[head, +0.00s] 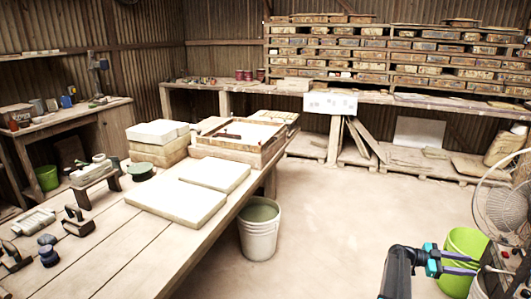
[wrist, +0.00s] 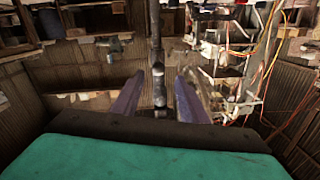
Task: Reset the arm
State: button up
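My gripper (head: 474,265) is at the lower right of the head view, out to the right of the workbench and in front of a lime green bucket (head: 463,245). My dark arm with teal joints reaches up from the bottom edge to it. The two purple fingers are spread apart, one above the other in the head view. In the wrist view my gripper (wrist: 157,95) is also open, and a dark metal post (wrist: 157,50) shows between the fingers. I cannot tell how far off the post is; nothing appears gripped.
The wooden workbench (head: 105,258) holds pale slabs (head: 176,203), a framed tray (head: 236,150) and small tools. A white bucket (head: 259,232) stands beside it. A fan (head: 505,207) is close at the right. The floor (head: 345,215) between is clear.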

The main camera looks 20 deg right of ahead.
jog(key=w+a+f+n+t+h, duration=0.1)
jog(key=w+a+f+n+t, duration=0.35)
jog(key=w+a, duration=0.6)
jog(key=w+a+f+n+t+h, duration=0.1)
jog(key=w+a+f+n+t, duration=0.35)
jog(key=w+a, duration=0.6)
jog(key=w+a+f+n+t+h, duration=0.1)
jog(key=w+a+f+n+t, duration=0.2)
jog(key=w+a+n+t, duration=0.55)
jog(key=w+a+f+n+t+y, duration=0.2)
jog(key=w+a+f+y, duration=0.1)
jog(key=a, duration=0.7)
jog(key=w+a+f+n+t+y+p, duration=0.1)
jog(key=w+a+f+n+t+y, duration=0.2)
jog(key=a, duration=0.7)
jog(key=w+a+f+n+t+y, duration=0.15)
jog(key=a+f+y, duration=0.25)
jog(key=a, duration=0.5)
jog(key=s+a+f+n+g+y, duration=0.35)
jog(key=s+a+f, duration=0.35)
jog(key=a, duration=0.4)
jog(key=s+a+f+n+g+y, duration=0.25)
jog(key=s+a+f+y, duration=0.25)
jog(key=s+a, duration=0.5)
jog(key=s+d+r+m+g+h, duration=0.1)
jog(key=s+g, duration=1.1)
jog(key=s, duration=1.5)
jog(key=shift+s+r+m, duration=0.4)
jog(key=shift+m, duration=0.1)
